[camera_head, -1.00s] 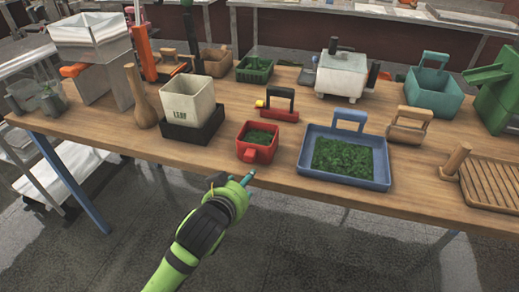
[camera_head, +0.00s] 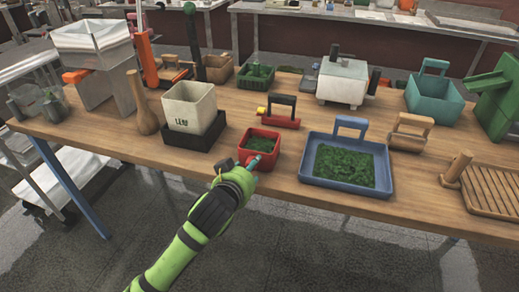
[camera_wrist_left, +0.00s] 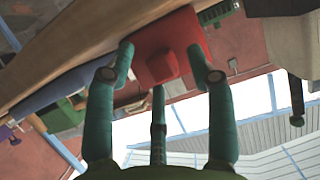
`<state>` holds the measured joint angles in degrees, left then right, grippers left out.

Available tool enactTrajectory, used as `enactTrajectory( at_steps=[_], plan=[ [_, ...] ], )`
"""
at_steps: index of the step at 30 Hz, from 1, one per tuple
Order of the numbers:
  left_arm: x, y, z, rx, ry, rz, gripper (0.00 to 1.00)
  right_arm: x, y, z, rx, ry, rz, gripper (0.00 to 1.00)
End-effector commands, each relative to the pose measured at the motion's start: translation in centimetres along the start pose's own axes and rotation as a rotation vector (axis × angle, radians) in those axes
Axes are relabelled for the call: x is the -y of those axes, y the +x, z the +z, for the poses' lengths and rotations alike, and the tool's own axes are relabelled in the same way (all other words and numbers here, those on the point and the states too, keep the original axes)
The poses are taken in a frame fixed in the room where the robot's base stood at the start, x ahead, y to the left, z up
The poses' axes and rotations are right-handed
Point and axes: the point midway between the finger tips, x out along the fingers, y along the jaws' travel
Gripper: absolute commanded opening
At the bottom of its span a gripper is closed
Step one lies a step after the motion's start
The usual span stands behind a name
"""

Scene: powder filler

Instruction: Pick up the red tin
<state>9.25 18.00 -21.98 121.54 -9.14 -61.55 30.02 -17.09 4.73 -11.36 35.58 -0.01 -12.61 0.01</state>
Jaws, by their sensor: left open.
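The red tin (camera_head: 272,157), an open square box holding green leafy stuff, stands near the table's front edge in the head view. My left gripper (camera_head: 253,163) is at its front side, hiding the front handle and part of the wall. In the left wrist view the tin (camera_wrist_left: 178,28) shows at the top centre with its stubby red handle (camera_wrist_left: 163,66) towards me. My left gripper (camera_wrist_left: 160,60) is open there, teal fingers spread to both sides of the handle and a third finger below. Contact cannot be told. My right gripper is not in view.
A blue tray (camera_head: 309,171) of greens stands right of the tin. A black base (camera_head: 190,142) with a cream box (camera_head: 188,108) stands left. A red-and-black handled tool (camera_head: 280,117) lies behind. The wooden table's front edge (camera_head: 330,199) is close below the tin.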

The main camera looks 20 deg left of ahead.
Motion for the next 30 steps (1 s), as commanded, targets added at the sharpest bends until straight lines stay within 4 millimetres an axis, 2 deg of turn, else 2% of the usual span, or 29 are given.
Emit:
enactTrajectory(
  at_steps=[1,4,5,16,23,27,30],
  plan=[
    [0.0,0.0,0.0,0.000,0.000,0.000,0.47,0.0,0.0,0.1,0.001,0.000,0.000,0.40],
    [0.0,0.0,0.0,0.001,0.000,0.000,0.07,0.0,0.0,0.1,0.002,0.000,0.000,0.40],
    [0.0,0.0,0.0,0.001,-0.001,0.000,0.00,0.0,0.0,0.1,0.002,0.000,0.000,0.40],
    [-0.1,-0.1,0.1,0.006,-0.002,0.001,0.00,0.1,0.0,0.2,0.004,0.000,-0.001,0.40],
    [-0.1,-0.7,-1.5,0.004,-0.004,0.002,0.00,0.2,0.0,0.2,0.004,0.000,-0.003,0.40],
    [-0.1,-1.6,-4.0,-0.004,-0.003,0.003,0.00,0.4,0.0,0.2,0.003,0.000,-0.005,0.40],
    [-0.2,-4.0,-4.0,-0.001,-0.003,0.004,0.00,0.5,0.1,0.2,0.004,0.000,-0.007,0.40]
  ],
)
